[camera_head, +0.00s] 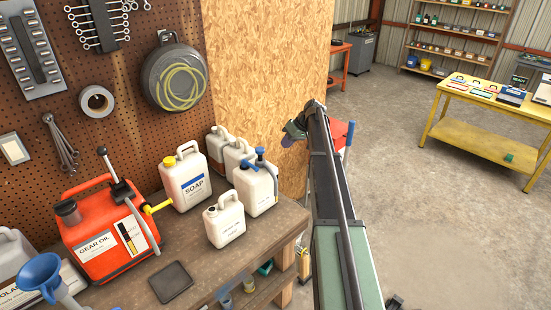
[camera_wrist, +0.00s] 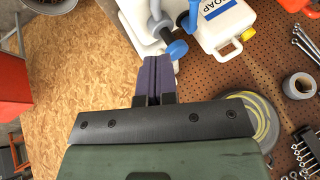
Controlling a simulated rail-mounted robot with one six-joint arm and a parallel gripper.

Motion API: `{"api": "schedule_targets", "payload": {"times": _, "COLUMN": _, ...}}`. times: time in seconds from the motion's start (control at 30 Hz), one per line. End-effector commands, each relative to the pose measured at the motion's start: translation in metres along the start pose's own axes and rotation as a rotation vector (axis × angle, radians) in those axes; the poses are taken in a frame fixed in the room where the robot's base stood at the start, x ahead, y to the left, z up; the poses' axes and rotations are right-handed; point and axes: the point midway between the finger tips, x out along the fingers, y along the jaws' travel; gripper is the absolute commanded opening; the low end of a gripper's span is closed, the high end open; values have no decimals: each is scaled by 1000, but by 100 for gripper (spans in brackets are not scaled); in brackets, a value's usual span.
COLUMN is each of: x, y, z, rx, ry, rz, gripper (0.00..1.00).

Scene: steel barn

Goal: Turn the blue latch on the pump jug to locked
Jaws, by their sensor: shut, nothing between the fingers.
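The white pump jug (camera_head: 254,190) stands on the workbench near its right end, with a blue pump top (camera_head: 260,155). In the wrist view the jug (camera_wrist: 135,14) is partly cut off by the top edge. A slate-blue round knob (camera_wrist: 177,48) and a brighter blue piece (camera_wrist: 194,17) show there; I cannot tell which is the latch or how it is set. My gripper (camera_head: 290,134) is up and to the right of the jug in the head view.
A white SOAP jug (camera_head: 187,182), a small white jug (camera_head: 224,220) and a red GEAR DIL can (camera_head: 104,237) share the workbench (camera_head: 200,258). More pale jugs (camera_head: 218,148) stand behind. A pegboard (camera_head: 120,110) with tools backs the bench. Open floor lies right.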

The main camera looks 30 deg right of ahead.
Motion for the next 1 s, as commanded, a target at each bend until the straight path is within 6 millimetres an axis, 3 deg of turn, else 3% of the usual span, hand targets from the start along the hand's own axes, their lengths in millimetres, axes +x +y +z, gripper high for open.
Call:
{"api": "schedule_targets", "payload": {"times": 0.37, "x": 8, "y": 1, "z": 1, "rx": -4, "ry": -1, "rz": 0, "gripper": 0}}
{"api": "schedule_targets", "payload": {"times": 0.87, "x": 111, "y": 3, "z": 4, "rx": -4, "ry": -2, "rz": 0, "gripper": 0}}
{"api": "schedule_targets", "payload": {"times": 1.0, "x": 117, "y": -22, "z": 4, "rx": -4, "ry": -2, "rz": 0, "gripper": 0}}
